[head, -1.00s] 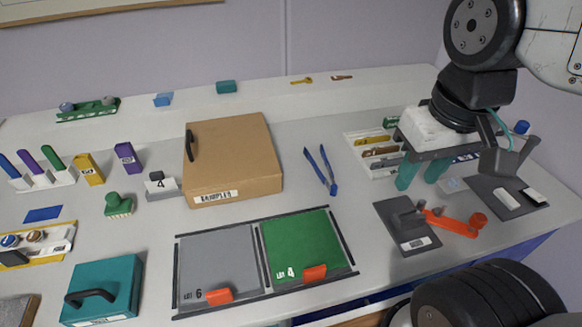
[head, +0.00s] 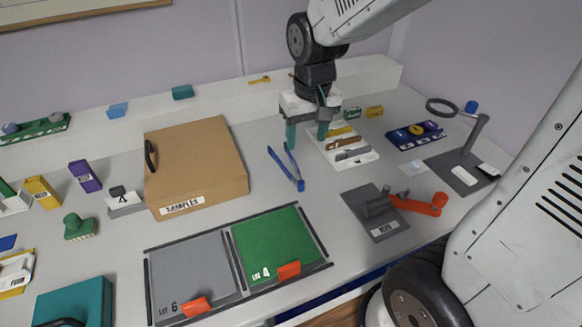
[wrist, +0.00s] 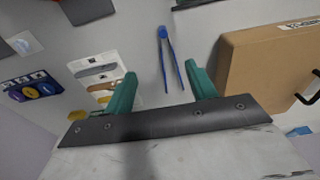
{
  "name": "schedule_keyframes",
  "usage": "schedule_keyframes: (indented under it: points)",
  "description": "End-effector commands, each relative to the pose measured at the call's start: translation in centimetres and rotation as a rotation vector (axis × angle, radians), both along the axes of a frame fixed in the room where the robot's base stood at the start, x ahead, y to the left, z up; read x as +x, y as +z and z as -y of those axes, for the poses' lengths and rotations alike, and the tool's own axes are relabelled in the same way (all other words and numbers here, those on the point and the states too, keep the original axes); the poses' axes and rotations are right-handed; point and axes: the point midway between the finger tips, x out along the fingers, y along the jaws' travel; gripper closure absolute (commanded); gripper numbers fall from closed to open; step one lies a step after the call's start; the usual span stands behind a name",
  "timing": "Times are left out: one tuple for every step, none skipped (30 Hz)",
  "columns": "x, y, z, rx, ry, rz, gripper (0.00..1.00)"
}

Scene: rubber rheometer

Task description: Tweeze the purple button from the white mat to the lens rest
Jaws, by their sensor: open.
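My gripper (head: 307,140) is open and empty, pointing down just behind the blue tweezers (head: 287,168), which lie on the bench. In the wrist view the tweezers (wrist: 166,52) show between and beyond the teal fingers (wrist: 160,80). A small pale square (head: 413,168), probably the white mat, lies right of the gripper; it also shows in the wrist view (wrist: 25,43). Any purple button on it is too small to make out. The magnifier stand (head: 440,172) has a dark base with white pads (head: 464,176); I cannot tell which part is the lens rest.
A brown samples box (head: 195,165) stands left of the tweezers. A white tray of tools (head: 343,148) lies right of the gripper, and a blue rack of round pieces (head: 415,133) beyond it. A grey block with a red-orange lever (head: 385,205) stands in front.

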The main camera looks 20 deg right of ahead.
Motion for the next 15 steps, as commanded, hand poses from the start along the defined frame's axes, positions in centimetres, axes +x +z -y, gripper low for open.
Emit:
schedule_keyframes:
  points:
    - [1.3, -1.4, -0.3, 0.0, 0.002, -0.009, 0.44]
    - [2.0, -2.0, -0.4, 0.0, 0.002, -0.008, 0.44]
    - [2.7, -2.7, -0.6, 0.0, 0.002, -0.009, 0.44]
    - [3.2, -3.2, -0.7, 0.0, 0.002, -0.007, 0.44]
    - [3.6, -3.7, -0.7, 0.0, 0.002, -0.008, 0.44]
    - [4.1, -4.1, -0.8, 0.001, 0.002, -0.006, 0.44]
    - [4.4, -4.4, -0.9, 0.001, 0.002, -0.006, 0.44]
    - [4.6, -4.7, -0.9, 0.001, 0.002, -0.005, 0.44]
    - [4.8, -4.9, -1.0, 0.001, 0.002, -0.005, 0.44]
    - [4.9, -5.0, -1.0, 0.001, 0.001, -0.005, 0.44]
    - [4.9, -5.1, -1.0, 0.001, 0.001, -0.005, 0.44]
    - [5.0, -5.1, -1.0, 0.001, 0.001, -0.004, 0.44]
    - [5.0, -5.1, -1.0, 0.001, 0.001, -0.003, 0.44]
    - [5.0, -5.1, -1.0, 0.001, 0.001, -0.003, 0.44]
    - [5.0, -5.1, -1.0, 0.001, 0.001, -0.003, 0.44]
